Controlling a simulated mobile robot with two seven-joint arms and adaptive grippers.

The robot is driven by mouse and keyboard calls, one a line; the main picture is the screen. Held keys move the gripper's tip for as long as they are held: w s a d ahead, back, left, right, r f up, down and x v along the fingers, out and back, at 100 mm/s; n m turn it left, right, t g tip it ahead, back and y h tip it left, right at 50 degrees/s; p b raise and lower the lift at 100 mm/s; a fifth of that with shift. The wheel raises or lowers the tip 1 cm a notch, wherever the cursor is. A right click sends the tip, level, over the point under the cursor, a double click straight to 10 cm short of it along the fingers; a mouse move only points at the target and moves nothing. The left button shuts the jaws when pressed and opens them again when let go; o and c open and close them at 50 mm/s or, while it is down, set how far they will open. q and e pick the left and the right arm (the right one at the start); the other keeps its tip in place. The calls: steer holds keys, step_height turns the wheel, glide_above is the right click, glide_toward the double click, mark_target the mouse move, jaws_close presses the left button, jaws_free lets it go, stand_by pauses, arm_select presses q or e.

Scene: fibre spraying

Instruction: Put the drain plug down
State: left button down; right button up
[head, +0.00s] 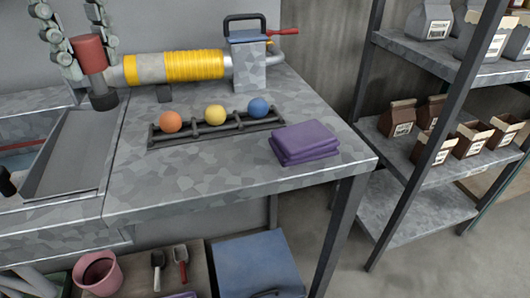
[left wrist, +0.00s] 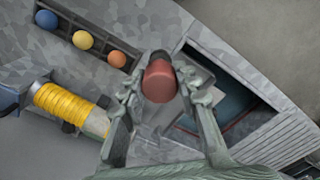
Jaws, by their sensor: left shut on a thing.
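The drain plug (head: 89,54) is a red cylinder with a dark lower end. My left gripper (head: 88,63) comes down from the top left and is shut on its red part, one finger on each side. The plug hangs dark end down near the back left of the worktop, beside the basin (head: 75,154). I cannot tell whether its dark end touches the surface. In the left wrist view the plug (left wrist: 159,82) sits between the fingers of the left gripper (left wrist: 158,88), with the basin (left wrist: 232,98) to its right. My right gripper is not in view.
A yellow-wound roll (head: 190,66) lies right of the plug, by a clamp stand (head: 250,68). A rack (head: 215,132) holds orange, yellow and blue balls. The worktop front (head: 200,185) is clear. Shelves (head: 440,130) stand right.

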arm_select(q)
steer(key=shift+d+f, duration=0.1)
steer(key=shift+d, duration=0.15)
steer(key=d+f, duration=0.3)
steer(key=s+d+f+b, duration=0.1)
steer(key=d+f, duration=0.3)
steer(key=s+d+f+b, duration=0.1)
steer(key=d+f, duration=0.2)
steer(key=d, duration=0.1)
steer(key=shift+s+f, duration=0.15)
steer(key=shift+s, duration=0.05)
steer(key=shift+f, duration=0.25)
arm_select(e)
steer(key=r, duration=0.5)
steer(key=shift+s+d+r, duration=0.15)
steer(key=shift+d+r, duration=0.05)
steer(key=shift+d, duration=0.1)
arm_select(q)
steer(key=shift+f+b, duration=0.1)
steer(key=shift+b, duration=0.2)
